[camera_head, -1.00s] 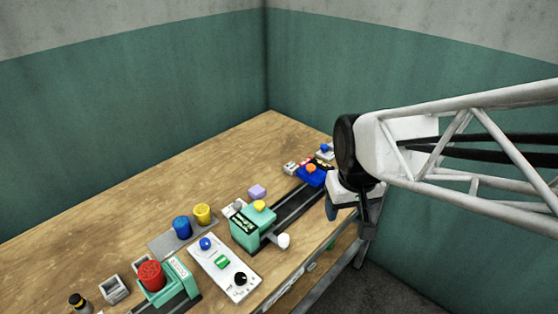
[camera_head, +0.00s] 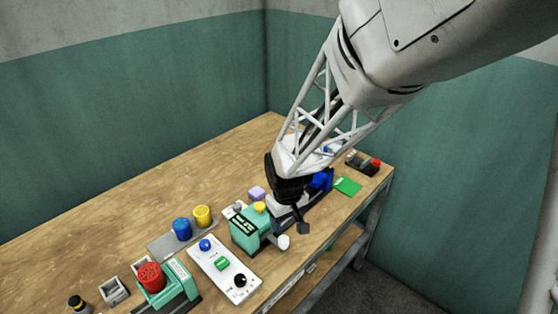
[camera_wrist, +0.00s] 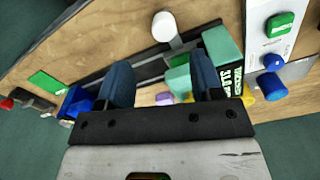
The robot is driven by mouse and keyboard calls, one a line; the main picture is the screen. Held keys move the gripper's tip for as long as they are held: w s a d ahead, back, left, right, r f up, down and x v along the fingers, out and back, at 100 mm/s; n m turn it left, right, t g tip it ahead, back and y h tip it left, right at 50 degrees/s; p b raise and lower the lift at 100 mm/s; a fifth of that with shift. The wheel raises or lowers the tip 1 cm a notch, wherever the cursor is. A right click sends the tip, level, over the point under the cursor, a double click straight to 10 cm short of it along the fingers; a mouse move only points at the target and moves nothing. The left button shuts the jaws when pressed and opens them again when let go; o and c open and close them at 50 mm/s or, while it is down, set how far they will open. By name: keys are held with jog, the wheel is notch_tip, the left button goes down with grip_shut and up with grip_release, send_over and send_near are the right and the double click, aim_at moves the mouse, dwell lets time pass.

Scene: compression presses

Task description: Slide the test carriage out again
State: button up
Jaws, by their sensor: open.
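The test rig lies along the table's right part: a teal block (camera_head: 250,228) with a display and yellow knob, a dark rail, and a blue block (camera_head: 320,182) at the far end. I cannot tell for certain which part is the test carriage. A white-ended handle (camera_head: 283,242) juts from the teal block's front; its white end (camera_wrist: 163,27) shows in the wrist view. My gripper (camera_head: 295,216) hangs over the rail between the two blocks. In the wrist view my gripper (camera_wrist: 160,65) is open, with nothing clearly held; its right finger partly covers the teal block (camera_wrist: 220,50).
A white panel (camera_head: 215,258) with blue, green and black controls lies nearer. Blue (camera_head: 181,230) and yellow (camera_head: 203,216) cylinders stand on a grey plate. A second teal press with a red cylinder (camera_head: 150,277) is at lower left. The table's back left is clear.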

aim_at(284, 238)
jog(key=shift+w+a+f, duration=0.2)
jog(key=shift+a+f, duration=0.2)
jog(key=shift+f, duration=0.2)
jog(key=shift+f, duration=0.15)
jog(key=shift+f, duration=3.75)
grip_shut()
